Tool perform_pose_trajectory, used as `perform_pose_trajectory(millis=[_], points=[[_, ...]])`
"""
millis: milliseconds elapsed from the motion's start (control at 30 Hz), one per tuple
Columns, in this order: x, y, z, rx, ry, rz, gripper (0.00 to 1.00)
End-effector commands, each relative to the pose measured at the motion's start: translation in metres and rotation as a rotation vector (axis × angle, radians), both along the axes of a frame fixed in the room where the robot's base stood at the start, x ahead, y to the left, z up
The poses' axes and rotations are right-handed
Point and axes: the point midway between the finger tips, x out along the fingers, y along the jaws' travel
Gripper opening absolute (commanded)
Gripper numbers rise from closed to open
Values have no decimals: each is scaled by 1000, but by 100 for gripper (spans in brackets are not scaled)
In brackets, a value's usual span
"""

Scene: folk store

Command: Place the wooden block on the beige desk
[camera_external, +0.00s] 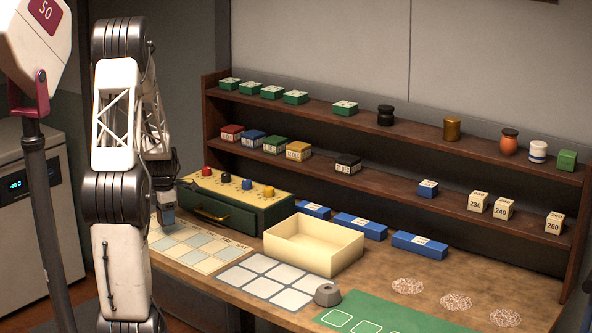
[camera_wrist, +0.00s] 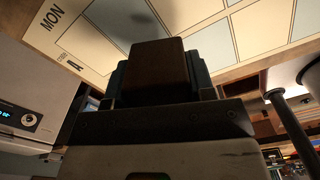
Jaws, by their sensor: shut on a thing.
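A dark brown wooden block (camera_wrist: 155,72) sits between the two grey-blue fingers of my gripper (camera_wrist: 158,88) in the wrist view. My gripper is shut on it. In the external view my gripper (camera_external: 166,214) is low over the left end of the tan-brown desk (camera_external: 388,264), above the pale grid sheet, left of the green drawer box. The block cannot be made out in that view. Whether it touches the sheet cannot be told.
The grid sheet (camera_external: 200,250) is marked MON in the wrist view. A green drawer box (camera_external: 262,215), a cream open tray (camera_external: 345,259), several blue boxes (camera_external: 419,245) and a grey knob-like object (camera_external: 327,294) stand on the desk. Shelves (camera_external: 395,178) rise behind.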

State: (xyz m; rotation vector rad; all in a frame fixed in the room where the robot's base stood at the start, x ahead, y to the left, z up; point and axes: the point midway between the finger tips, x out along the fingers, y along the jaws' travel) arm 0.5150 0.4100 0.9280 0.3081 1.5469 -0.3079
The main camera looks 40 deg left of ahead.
Motion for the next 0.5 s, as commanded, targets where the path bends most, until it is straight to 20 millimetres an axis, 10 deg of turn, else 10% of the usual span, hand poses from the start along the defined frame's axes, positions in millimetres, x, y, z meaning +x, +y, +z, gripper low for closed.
perform_pose_trajectory(millis=[500], points=[[0,0,-29,-1,2,0,25]])
